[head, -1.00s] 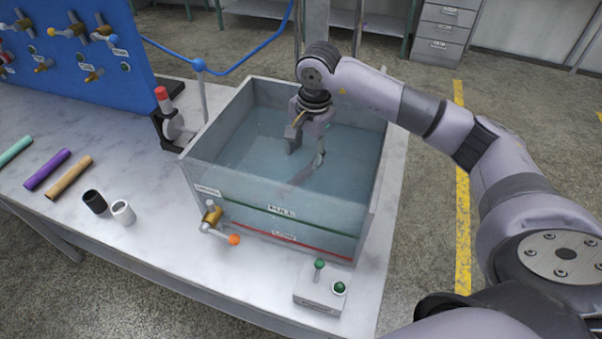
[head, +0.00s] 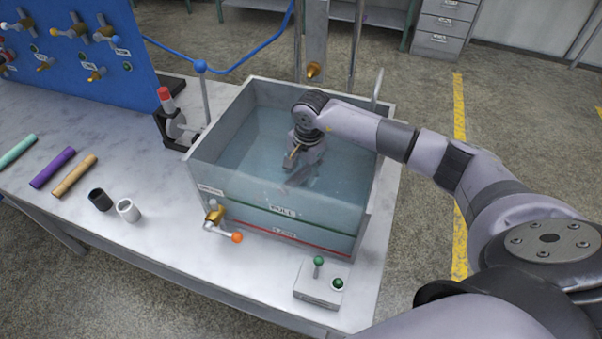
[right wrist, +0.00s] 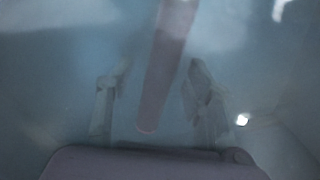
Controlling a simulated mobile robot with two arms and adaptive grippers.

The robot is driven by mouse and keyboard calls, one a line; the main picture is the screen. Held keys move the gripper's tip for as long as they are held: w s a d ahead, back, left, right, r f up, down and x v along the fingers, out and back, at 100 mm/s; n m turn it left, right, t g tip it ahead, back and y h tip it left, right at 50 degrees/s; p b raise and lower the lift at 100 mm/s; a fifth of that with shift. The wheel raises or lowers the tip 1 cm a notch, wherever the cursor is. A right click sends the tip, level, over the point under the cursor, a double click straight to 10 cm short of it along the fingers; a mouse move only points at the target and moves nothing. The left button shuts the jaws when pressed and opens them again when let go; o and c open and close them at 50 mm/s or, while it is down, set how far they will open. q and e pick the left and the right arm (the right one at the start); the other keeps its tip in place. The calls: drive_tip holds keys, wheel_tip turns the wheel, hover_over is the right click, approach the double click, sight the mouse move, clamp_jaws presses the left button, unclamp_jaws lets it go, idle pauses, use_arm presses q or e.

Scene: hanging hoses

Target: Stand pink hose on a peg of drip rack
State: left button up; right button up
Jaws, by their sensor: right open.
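The pink hose (right wrist: 165,70) shows in the right wrist view as a dull pink tube, blurred by the water. One end of it lies between the two fingers of my right gripper (right wrist: 154,100), with gaps on both sides. In the head view my right gripper (head: 300,168) points down into the water tank (head: 222,212), its fingers partly under water. It is open and not closed on the hose. I cannot make out the hose in the head view. I cannot identify the drip rack in either view. My left gripper is not in view.
Teal (head: 18,150), purple (head: 52,168) and tan (head: 75,175) tubes lie on the table at left. A black sleeve (head: 100,199) and a white sleeve (head: 128,210) stand nearby. A valve (head: 214,218) and a switch box (head: 318,292) are at the tank's front.

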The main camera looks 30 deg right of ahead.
drive_tip(key=shift+c, duration=0.3)
clamp_jaws()
drive_tip(key=shift+r, duration=0.2)
